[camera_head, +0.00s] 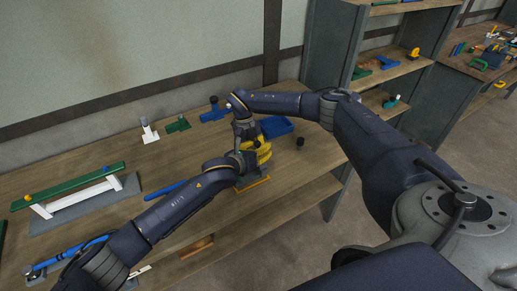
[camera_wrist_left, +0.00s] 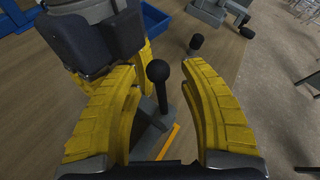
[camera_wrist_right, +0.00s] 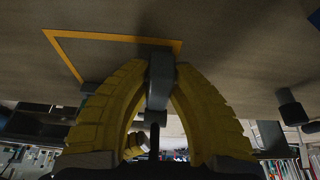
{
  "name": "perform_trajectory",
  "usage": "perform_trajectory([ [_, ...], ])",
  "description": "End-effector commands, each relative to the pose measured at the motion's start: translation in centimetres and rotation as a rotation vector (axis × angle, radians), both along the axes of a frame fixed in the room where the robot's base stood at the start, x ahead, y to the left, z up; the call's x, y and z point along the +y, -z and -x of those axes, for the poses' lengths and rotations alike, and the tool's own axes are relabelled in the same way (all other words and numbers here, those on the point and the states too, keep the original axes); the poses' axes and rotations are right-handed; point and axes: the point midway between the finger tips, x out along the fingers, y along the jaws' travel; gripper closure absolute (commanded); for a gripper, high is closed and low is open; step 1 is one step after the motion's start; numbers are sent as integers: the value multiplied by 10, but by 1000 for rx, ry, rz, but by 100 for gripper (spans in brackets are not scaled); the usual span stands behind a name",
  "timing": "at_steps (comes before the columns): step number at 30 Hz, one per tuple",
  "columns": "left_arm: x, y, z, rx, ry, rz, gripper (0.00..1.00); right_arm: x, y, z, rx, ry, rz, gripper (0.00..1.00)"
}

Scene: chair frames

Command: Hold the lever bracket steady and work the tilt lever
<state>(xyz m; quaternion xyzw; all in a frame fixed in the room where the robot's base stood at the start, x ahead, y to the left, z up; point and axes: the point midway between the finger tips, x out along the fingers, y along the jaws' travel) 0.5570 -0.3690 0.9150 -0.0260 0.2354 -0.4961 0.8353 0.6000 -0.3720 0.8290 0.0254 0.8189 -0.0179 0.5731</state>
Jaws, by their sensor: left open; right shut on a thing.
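The tilt lever, a black ball knob (camera_wrist_left: 158,71) on a thin dark stem, stands up from the grey lever bracket (camera_wrist_left: 150,132) in the left wrist view. My left gripper (camera_wrist_left: 163,68) is open, with one yellow finger on each side of the lever and visible gaps to the knob. My right gripper (camera_wrist_right: 161,72) is shut on the grey upright of the bracket (camera_wrist_right: 161,88) in the right wrist view. In the head view the yellow fingers (camera_head: 263,152) crowd together over the bracket and hide most of it and the lever.
A yellow outline (camera_head: 252,185) marks the bench around the bracket. A blue tray (camera_head: 277,127) lies behind, and a dark knob piece (camera_head: 300,141) stands to the right. A green rail on white legs (camera_head: 70,186) and a blue bar (camera_head: 163,190) are on the left.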

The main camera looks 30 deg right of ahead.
Motion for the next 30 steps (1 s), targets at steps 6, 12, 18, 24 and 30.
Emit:
perform_trajectory([
  [6, 0, 0, 0, 0, 0, 0, 57, -1, 2, 1, 2, -1, 2, 100],
  [12, 0, 0, 0, 0, 0, 0, 80, -1, 2, 1, 3, -1, 2, 100],
  [18, 0, 0, 0, 0, 0, 0, 100, -1, 2, 1, 2, -1, 2, 100],
  [24, 0, 0, 0, 0, 0, 0, 100, -1, 2, 1, 2, -1, 2, 100],
  [30, 0, 0, 0, -7, 0, -1, 100, -1, 2, 1, 2, -1, 2, 100],
])
